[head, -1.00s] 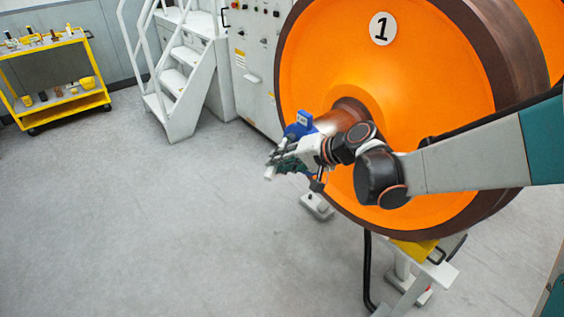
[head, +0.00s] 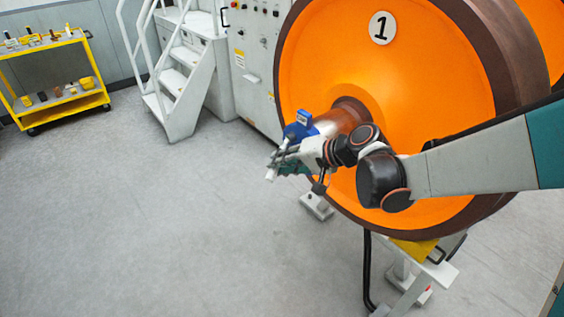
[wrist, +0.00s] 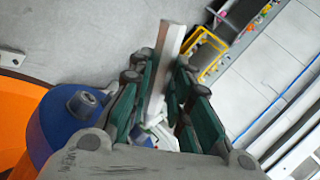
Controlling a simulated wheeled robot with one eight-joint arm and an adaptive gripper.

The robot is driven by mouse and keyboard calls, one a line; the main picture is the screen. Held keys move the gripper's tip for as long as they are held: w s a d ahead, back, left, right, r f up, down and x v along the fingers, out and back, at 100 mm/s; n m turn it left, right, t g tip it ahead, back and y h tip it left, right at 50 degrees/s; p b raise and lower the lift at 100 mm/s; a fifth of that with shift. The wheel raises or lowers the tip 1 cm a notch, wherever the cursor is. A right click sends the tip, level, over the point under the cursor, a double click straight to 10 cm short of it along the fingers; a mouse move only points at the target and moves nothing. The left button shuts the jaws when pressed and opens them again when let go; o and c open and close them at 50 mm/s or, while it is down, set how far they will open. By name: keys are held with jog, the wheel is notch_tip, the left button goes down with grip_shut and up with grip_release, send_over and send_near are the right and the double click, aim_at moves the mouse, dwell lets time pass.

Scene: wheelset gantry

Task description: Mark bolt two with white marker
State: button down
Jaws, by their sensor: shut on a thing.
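My gripper (head: 279,164) is beside the end of the orange wheel's axle in the head view. In the wrist view its green-padded fingers (wrist: 163,70) are shut on a pale stick-like marker (wrist: 172,42), which points away past the fingertips. The marker's white end (head: 270,174) also shows in the head view. A blue end piece (head: 301,126) sits at the axle end, close behind my gripper. In the wrist view the blue piece (wrist: 50,125) is left of the fingers, with one grey bolt (wrist: 84,103) on it. The marker is apart from that bolt. I cannot tell which number the bolt has.
The big orange wheel (head: 325,65) with a "1" plate (head: 382,28) stands at the right on a stand. White steps (head: 186,80) and a grey cabinet (head: 255,75) stand behind. A yellow cart (head: 60,107) is at the far left. The floor between is clear.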

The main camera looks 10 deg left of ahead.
jog(key=shift+s+d, duration=0.15)
jog(key=shift+d, duration=0.15)
jog(key=shift+a, duration=0.1)
jog(key=shift+w+a, duration=0.2)
jog(key=shift+a, duration=0.05)
jog(key=shift+w+a+r, duration=0.1)
jog(key=shift+w+a, duration=0.05)
jog(key=shift+a, duration=0.05)
dwell(0.6)
jog(key=shift+w+a, duration=0.1)
jog(key=shift+w, duration=0.05)
jog(key=s+a, duration=0.4)
jog(key=s, duration=0.1)
jog(key=shift+s+a, duration=0.2)
jog(key=shift+a, duration=0.05)
dwell(0.5)
dwell(0.4)
